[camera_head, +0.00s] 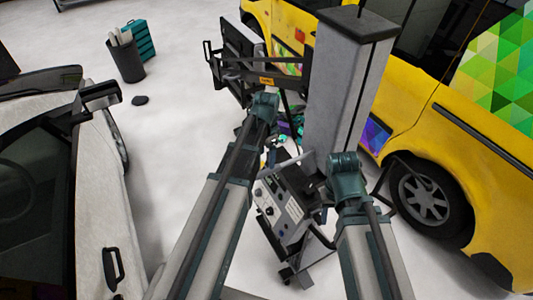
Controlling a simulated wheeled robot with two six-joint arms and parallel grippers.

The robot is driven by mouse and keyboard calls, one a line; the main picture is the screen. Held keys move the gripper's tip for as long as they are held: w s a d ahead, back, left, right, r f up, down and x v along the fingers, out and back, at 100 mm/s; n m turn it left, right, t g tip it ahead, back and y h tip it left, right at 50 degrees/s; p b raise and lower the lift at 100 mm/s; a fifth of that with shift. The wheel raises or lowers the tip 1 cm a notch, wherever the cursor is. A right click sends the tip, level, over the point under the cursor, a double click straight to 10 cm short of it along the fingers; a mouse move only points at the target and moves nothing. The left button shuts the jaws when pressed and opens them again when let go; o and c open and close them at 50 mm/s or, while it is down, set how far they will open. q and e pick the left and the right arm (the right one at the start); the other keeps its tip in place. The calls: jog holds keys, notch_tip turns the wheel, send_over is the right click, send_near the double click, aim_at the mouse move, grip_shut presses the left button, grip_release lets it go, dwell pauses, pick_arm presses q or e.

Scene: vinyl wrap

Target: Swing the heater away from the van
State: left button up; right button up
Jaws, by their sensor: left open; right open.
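The heater (241,48) shows at the upper middle as a dark panel on a black bracket frame, close to the rear of the yellow van (430,120). A wheeled unit with a control panel (283,208) stands below it, beside a tall grey post (345,95). My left gripper (264,106) is at the end of the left arm, just below the black frame; I cannot tell if it touches. My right gripper (346,166) is right of the control panel and in front of the post's foot. Both are open; their fingers are mostly hidden by my wrists.
A white car (125,210) stands close on the left. A dark bin with rolls (127,62), a teal drawer box (140,40) and a small dark object (140,100) are on the floor at upper left.

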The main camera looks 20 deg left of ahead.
aim_at(266, 170)
pick_arm(q)
notch_tip(266, 170, down, 10)
jog(key=b, duration=0.9)
jog(key=shift+r, duration=0.15)
jog(key=shift+c, duration=0.2)
grip_shut()
